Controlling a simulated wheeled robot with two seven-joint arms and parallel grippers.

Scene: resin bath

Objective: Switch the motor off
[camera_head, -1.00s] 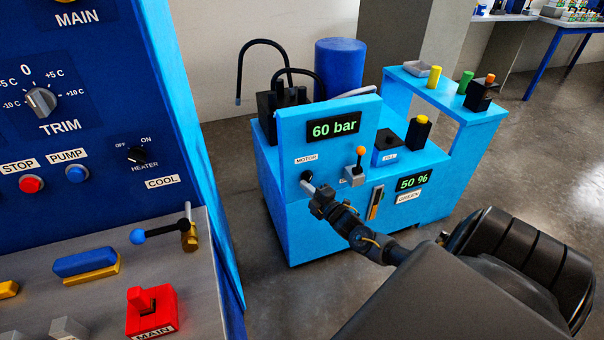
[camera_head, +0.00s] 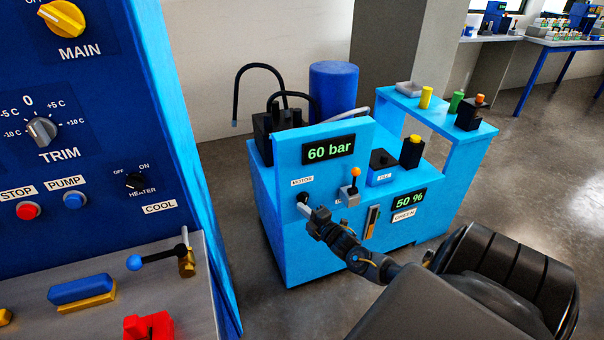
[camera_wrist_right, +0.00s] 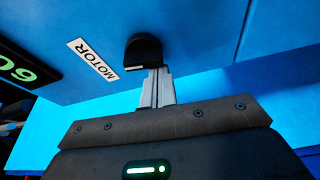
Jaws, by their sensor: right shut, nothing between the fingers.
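The motor switch (camera_head: 304,197) is a small black knob under the MOTOR label (camera_head: 302,181), on the front of the light blue machine (camera_head: 290,240). In the right wrist view the knob (camera_wrist_right: 143,50) stands out from the blue panel beside its label (camera_wrist_right: 92,60). My right gripper (camera_head: 306,209) is shut and empty, its pale fingertips (camera_wrist_right: 157,72) right at the knob's lower edge. I cannot tell whether they touch it. The knob's pointing direction is unclear. My left gripper is not in view.
A display (camera_head: 329,149) above the knob reads 60 bar. An orange-tipped lever (camera_head: 354,187) stands just right of the knob. A second display (camera_head: 408,201) reads 50 %. A dark blue control cabinet (camera_head: 100,110) stands at the left, with bare floor between it and the machine.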

